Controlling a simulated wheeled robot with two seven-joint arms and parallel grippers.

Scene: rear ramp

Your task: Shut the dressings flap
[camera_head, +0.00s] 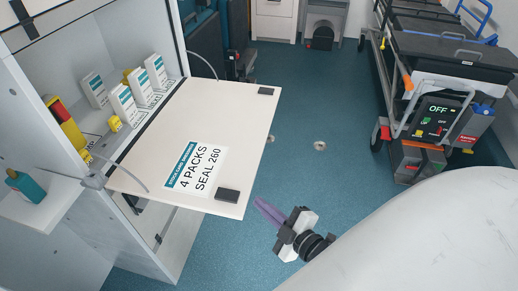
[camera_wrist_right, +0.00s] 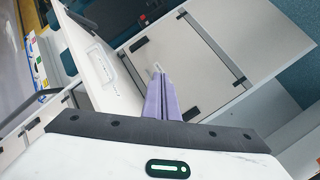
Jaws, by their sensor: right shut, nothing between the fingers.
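The dressings flap (camera_head: 215,125) is a white panel with a label reading "4 PACKS SEAL 260" and two dark catches near its outer edge. It is hinged along the cabinet (camera_head: 50,110) opening and lies folded down, roughly level, with thin stays at both ends. My right gripper (camera_head: 262,207) has purple fingers, shut and empty, just off the flap's near outer corner, apparently apart from it. In the right wrist view the fingers (camera_wrist_right: 159,85) point towards pale panels; a white panel with a handle (camera_wrist_right: 101,62) appears to be the flap's underside. My left gripper is not in view.
White boxes (camera_head: 124,104) and yellow items stand inside the compartment. A teal bottle (camera_head: 25,185) sits on a side shelf at the left. A stretcher (camera_head: 445,75) with a monitor stands at the upper right. Blue floor (camera_head: 320,110) is clear between flap and stretcher.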

